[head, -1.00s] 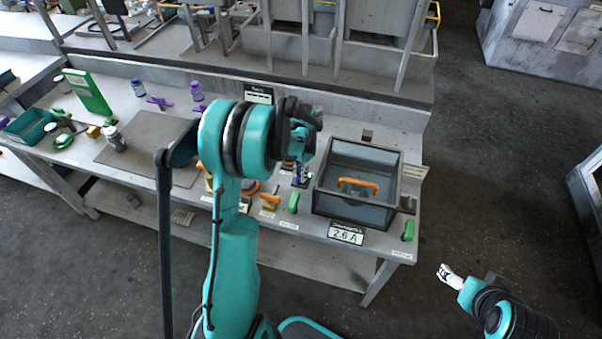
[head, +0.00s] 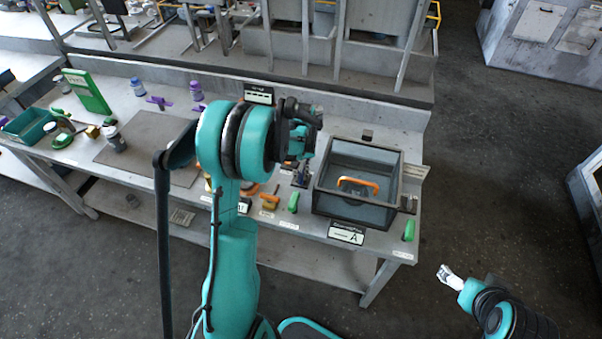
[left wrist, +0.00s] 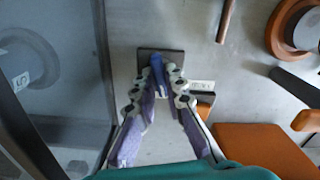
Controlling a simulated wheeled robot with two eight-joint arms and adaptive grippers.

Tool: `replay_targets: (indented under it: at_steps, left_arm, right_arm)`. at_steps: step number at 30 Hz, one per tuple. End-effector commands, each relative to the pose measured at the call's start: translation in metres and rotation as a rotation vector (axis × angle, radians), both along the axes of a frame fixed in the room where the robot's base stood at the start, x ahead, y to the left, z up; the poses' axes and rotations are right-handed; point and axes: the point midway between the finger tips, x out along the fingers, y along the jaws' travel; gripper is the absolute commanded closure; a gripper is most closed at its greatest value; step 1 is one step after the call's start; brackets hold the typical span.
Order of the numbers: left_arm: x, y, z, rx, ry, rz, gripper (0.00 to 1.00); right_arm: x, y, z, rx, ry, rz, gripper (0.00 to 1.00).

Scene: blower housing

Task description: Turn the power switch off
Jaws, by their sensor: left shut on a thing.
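In the left wrist view, the power switch shows as a blue lever (left wrist: 157,66) on a dark square plate on the grey bench top. My left gripper (left wrist: 163,80) is shut on this lever, its two fingertips meeting around it. In the head view my left gripper (head: 301,177) points down at the bench just left of the glass-walled box, and the arm partly hides the switch. The current display (head: 346,234) on the bench front shows dashes before the letter A. My right gripper (head: 449,274) hangs over the floor, away from the bench; its fingers are too small to judge.
The dark-framed clear box (head: 333,203) with an orange handle (head: 358,186) inside stands close right of my left gripper. A green-handled item (head: 293,202) and orange parts (head: 269,201) lie nearby. A grey mat (head: 150,145) lies farther left.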

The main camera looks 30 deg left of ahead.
Motion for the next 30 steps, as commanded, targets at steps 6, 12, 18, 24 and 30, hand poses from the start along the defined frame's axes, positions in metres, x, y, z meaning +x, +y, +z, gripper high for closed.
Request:
replay_targets:
  at_steps: [6,12,18,24,30]
  left_arm:
    - [0.0000,0.0001,0.0000,0.000,0.000,0.138,1.00]
    - [0.0002,0.0001,0.0001,0.000,0.000,0.215,1.00]
    - [0.0002,0.0001,0.0001,0.000,0.000,0.249,1.00]
    - [0.0002,0.0001,0.0002,0.000,0.000,0.255,1.00]
    - [0.0003,0.0001,0.0002,0.000,0.000,0.254,1.00]
  right_arm:
    - [0.0000,0.0000,-0.0009,0.000,0.000,0.000,0.20]
    - [0.0000,0.0000,-0.0012,0.000,0.000,0.000,0.20]
    - [0.0000,0.0000,-0.0014,0.000,0.000,0.000,0.20]
    - [0.0000,0.0000,-0.0014,0.000,0.000,0.000,0.20]
    - [0.0000,0.0000,-0.0014,0.000,0.000,0.000,0.20]
